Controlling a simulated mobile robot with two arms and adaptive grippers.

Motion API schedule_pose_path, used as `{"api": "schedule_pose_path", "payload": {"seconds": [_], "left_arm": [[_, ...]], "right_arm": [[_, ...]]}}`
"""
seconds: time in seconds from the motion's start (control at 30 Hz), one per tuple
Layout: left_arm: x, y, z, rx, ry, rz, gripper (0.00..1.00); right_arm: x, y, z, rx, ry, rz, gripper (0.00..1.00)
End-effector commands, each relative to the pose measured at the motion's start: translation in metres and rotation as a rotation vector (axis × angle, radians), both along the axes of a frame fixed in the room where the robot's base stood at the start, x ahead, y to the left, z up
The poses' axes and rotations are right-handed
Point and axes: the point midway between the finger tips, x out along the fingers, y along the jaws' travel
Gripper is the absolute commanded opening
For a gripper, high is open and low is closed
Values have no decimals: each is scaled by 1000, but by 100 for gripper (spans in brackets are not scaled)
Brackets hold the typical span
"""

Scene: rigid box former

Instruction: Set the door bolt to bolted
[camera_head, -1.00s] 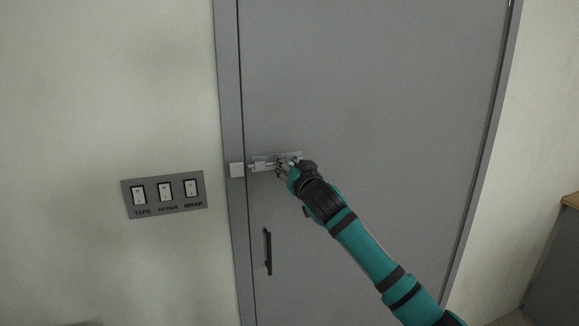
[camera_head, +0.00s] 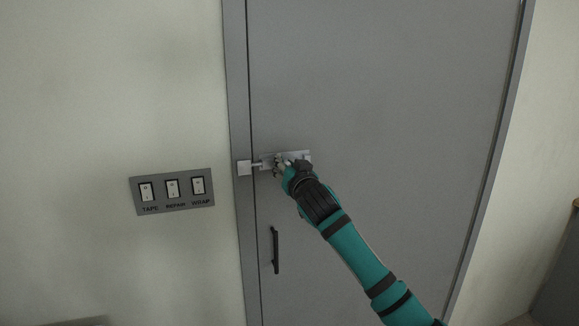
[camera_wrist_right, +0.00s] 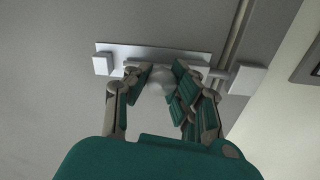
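The door bolt (camera_head: 298,155) is a light metal slide bolt on the grey door. Its plate (camera_wrist_right: 200,58) also shows in the right wrist view. A pale catch block (camera_head: 244,168) sits on the frame, and it also shows in the right wrist view (camera_wrist_right: 247,79). The rod spans from the plate to the catch; how deep it sits inside is hidden. My right gripper (camera_head: 279,165) is at the bolt, near the catch side of the plate. In the right wrist view its fingers (camera_wrist_right: 162,80) lie on both sides of the rounded knob (camera_wrist_right: 160,75), apparently touching it. My left gripper is not in view.
A panel (camera_head: 172,207) with three switches labelled TAPE, REPAIR and WRAP is on the wall left of the door. A dark vertical handle (camera_head: 275,250) is below the bolt. The door (camera_head: 400,90) is otherwise bare.

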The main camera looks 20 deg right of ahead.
Motion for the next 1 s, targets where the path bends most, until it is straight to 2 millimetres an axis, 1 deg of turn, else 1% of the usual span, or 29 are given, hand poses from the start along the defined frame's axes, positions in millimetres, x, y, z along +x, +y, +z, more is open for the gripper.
{"api": "schedule_pose_path", "payload": {"seconds": [0.03, 0.2, 0.23, 0.77, 0.87, 1.0], "left_arm": [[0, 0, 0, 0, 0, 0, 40], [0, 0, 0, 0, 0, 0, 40], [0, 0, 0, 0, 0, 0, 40], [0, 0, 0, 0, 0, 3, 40], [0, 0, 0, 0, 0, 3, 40], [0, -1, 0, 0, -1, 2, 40]], "right_arm": [[0, 2, 0, -1, -1, 3, 25], [0, 2, 0, 0, -1, 5, 47], [0, 3, 0, 0, -1, 6, 50], [-2, 6, -1, 2, -2, 13, 50], [-7, 6, -1, 2, -2, 14, 50], [-25, 5, -2, 4, -1, 15, 50]]}}
